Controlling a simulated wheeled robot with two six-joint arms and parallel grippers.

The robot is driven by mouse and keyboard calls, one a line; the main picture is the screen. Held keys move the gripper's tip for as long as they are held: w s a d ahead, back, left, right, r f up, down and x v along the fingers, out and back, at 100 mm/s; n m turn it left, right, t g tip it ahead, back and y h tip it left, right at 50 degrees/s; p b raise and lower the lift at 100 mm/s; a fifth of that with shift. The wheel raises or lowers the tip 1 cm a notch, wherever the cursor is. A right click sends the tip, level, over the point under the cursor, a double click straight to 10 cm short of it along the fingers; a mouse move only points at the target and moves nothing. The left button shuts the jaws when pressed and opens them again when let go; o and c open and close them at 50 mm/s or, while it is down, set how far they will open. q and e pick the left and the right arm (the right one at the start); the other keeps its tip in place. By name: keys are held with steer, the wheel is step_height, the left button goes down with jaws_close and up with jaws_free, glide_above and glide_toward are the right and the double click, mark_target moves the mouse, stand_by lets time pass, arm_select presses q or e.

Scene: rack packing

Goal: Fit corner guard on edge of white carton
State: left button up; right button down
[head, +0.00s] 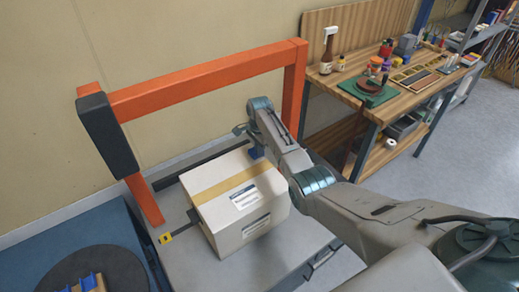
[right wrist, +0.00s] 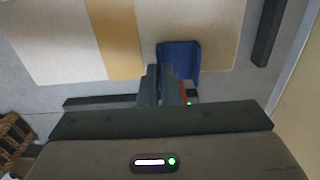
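The white carton (head: 232,190) with a tan tape strip stands on the grey rack deck in the head view. It fills the top of the right wrist view (right wrist: 60,40). A blue corner guard (right wrist: 181,58) sits at the carton's edge in the right wrist view, overlapping its rim; whether it is seated flush I cannot tell. A bit of it shows at the carton's far right edge in the head view (head: 256,153). My right gripper (right wrist: 161,72) has its fingers close together on the guard's near wall. My left gripper is not in view.
An orange frame (head: 200,80) with a dark pad (head: 107,135) stands behind the carton. A black round disc (head: 70,270) with blue pieces is at lower left. A wooden workbench (head: 410,85) with tools stands at the right. The deck is clear in front of the carton.

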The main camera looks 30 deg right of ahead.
steer(key=c, duration=1.6)
jaws_free()
steer(key=shift+o, duration=0.2)
step_height(320, 180, up, 8)
steer(key=shift+f+b, duration=0.25)
steer(key=shift+b, duration=0.7)
steer(key=shift+f, duration=0.1)
